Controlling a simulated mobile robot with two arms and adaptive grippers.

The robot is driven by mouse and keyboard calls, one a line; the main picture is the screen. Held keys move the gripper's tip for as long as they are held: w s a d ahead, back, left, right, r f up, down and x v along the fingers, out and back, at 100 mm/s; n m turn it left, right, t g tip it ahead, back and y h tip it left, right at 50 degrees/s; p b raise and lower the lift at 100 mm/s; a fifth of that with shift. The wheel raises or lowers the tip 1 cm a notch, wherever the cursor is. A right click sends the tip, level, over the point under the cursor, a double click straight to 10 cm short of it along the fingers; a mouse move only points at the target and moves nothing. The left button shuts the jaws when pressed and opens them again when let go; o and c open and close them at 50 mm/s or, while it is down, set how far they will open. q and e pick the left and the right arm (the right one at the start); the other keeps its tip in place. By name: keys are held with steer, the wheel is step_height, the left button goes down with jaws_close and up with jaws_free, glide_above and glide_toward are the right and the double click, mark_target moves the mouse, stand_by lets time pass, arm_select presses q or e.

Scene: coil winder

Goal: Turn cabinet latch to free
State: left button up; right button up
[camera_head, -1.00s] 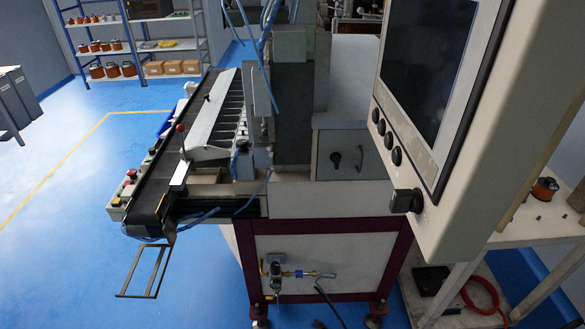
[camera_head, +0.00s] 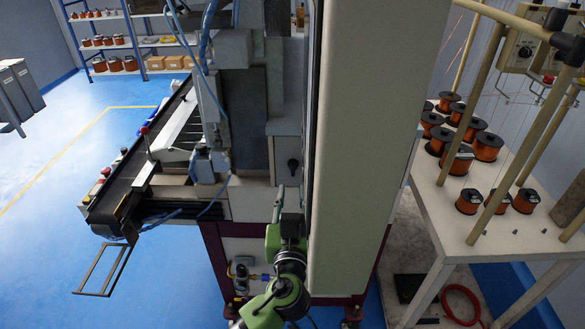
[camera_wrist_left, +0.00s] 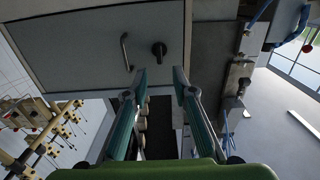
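The cabinet latch (camera_head: 293,166) is a small black knob on the grey cabinet door (camera_head: 284,150). In the left wrist view the latch (camera_wrist_left: 159,49) shows ahead, with a bar handle (camera_wrist_left: 126,52) to its left on the same door. My left gripper (camera_head: 289,198) is below the latch in the head view. In the wrist view its two fingers (camera_wrist_left: 160,76) are spread with nothing between them, and the latch lies just beyond the gap between the tips, apart from them. In the head view the handle is hidden behind the control panel. My right gripper is not in view.
A tall cream control panel (camera_head: 365,150) stands close to the right of my left arm. A white table (camera_head: 440,225) with copper wire spools and a pole frame is further right. A conveyor (camera_head: 112,192) with a wire frame (camera_head: 100,270) is at left. Blue floor is open there.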

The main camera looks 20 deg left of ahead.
mark_target(293, 171)
arm_select(q)
steer(key=p+x, duration=0.2)
steer(key=x, duration=0.5)
steer(key=shift+w, duration=0.35)
steer(key=shift+w+a, duration=0.25)
steer(key=shift+w, duration=0.45)
steer(key=shift+f, duration=0.1)
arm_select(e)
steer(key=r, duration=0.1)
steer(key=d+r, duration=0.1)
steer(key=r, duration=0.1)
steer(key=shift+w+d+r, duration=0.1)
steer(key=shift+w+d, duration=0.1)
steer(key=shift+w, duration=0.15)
arm_select(q)
jaws_close()
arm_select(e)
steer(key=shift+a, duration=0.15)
